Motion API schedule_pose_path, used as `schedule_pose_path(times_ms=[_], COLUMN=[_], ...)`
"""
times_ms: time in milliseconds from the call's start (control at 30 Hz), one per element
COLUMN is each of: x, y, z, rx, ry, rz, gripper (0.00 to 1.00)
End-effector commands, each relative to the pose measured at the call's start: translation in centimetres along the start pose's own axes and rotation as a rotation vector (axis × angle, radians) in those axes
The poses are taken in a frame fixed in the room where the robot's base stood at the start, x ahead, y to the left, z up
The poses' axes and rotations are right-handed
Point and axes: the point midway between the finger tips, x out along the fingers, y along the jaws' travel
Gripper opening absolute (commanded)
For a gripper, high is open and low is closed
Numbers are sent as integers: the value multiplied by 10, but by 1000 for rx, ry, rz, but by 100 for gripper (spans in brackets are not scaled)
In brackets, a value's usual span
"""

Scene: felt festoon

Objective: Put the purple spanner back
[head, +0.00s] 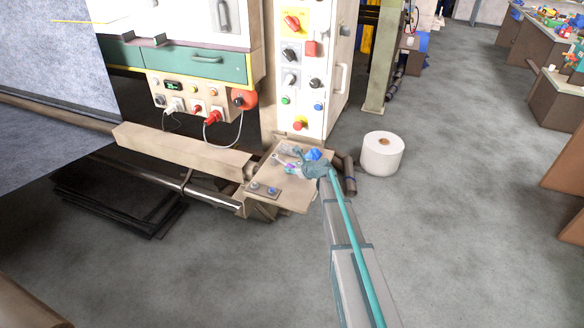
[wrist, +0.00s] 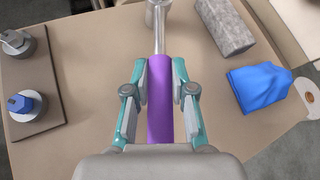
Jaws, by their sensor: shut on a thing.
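The purple spanner (wrist: 160,105) has a purple handle and a silver shank that runs up to the top edge of the wrist view, where its end is cut off. My gripper (wrist: 160,92) is shut on the purple handle, with one finger on each side. In the head view my gripper (head: 308,168) is over the tan shelf (head: 292,200), and a small bit of purple shows beside it. I cannot tell whether the spanner touches the shelf. A dark plate (wrist: 38,75) with two metal fittings, one with a blue top, lies on the shelf at the left.
A grey block (wrist: 228,28) and a crumpled blue cloth (wrist: 258,88) lie on the shelf to the right of my gripper. A control panel (head: 312,75) rises behind the shelf. A white roll (head: 382,155) stands on the floor to the right.

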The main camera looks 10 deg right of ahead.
Motion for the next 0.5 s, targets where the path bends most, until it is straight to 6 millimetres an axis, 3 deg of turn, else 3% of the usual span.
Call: schedule_pose_path(times_ms=[500], x=[7], y=[3], z=[-11], rx=[-1], ry=[2], rz=[1], gripper=[0])
